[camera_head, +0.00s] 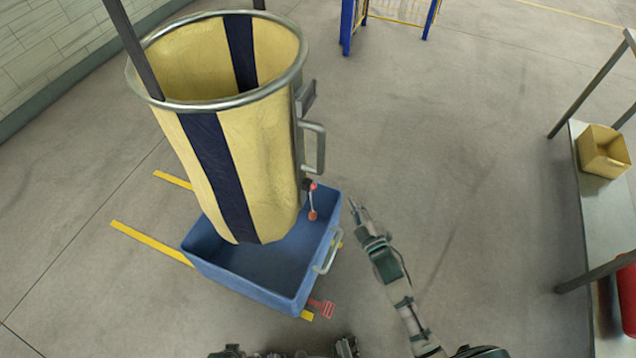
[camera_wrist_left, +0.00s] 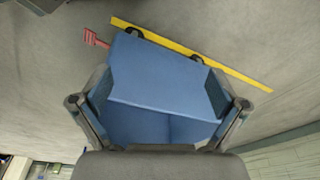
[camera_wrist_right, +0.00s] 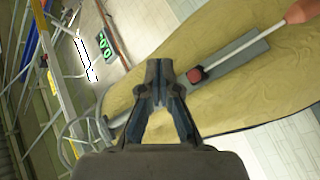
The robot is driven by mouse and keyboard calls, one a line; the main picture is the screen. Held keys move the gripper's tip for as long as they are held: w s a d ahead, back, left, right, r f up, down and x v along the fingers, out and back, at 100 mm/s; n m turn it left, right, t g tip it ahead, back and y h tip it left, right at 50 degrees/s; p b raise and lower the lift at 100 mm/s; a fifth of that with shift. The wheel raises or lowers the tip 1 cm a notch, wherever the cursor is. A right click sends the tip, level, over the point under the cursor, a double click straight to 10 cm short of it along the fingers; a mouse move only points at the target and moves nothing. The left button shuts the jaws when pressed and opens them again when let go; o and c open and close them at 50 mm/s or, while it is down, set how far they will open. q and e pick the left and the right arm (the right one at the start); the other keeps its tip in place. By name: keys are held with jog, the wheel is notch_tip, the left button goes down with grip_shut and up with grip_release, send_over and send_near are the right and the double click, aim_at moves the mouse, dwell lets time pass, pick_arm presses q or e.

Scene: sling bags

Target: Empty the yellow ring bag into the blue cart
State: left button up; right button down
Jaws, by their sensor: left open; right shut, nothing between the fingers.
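The yellow ring bag (camera_head: 265,150), with dark stripes and a metal rim, hangs upright over the blue cart (camera_head: 297,302). Its inside bottom is hidden. A lever with red-orange ends (camera_head: 312,214) is on the bag's lower right side; its rod and red knob (camera_wrist_right: 195,75) show large in the right wrist view. The visible cart floor is bare. My right gripper (camera_head: 354,207) is shut and empty, to the right of the lever and apart from it. My left gripper (camera_wrist_left: 160,82) is open, with the cart (camera_wrist_left: 160,75) beyond its fingers and nothing held.
The cart has a grey handle (camera_head: 328,250) and a red pedal (camera_head: 322,308) at its front. Yellow floor lines (camera_head: 150,243) run beside it. A shelf (camera_head: 612,225) with a yellow bin (camera_head: 602,150) stands at right. A blue-framed barrier (camera_head: 348,28) stands behind. Floor between is clear.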

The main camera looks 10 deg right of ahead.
aim_at(314, 187)
pick_arm(q)
jog(key=r+b, duration=0.1)
jog(key=r, duration=0.2)
jog(key=r+b, duration=0.1)
jog(key=r, duration=0.1)
jog(key=shift+s+d+r, duration=0.15)
jog(key=shift+s+r, duration=0.05)
jog(key=shift+r, duration=0.2)
pick_arm(e)
jog(key=w+a, duration=0.4)
jog(key=a, duration=0.2)
jog(key=shift+w+a+r, duration=0.15)
jog(key=shift+w+a, duration=0.25)
pick_arm(q)
jog(key=shift+a, duration=0.2)
pick_arm(e)
jog(key=shift+a, duration=0.15)
pick_arm(q)
jog(key=shift+d, duration=0.15)
jog(key=shift+s, duration=0.1)
jog(key=shift+r+p, duration=0.3)
jog(key=shift+p, duration=0.05)
pick_arm(e)
jog(key=shift+w+a+r, duration=0.1)
jog(key=shift+w+a, duration=0.1)
jog(key=shift+a, duration=0.05)
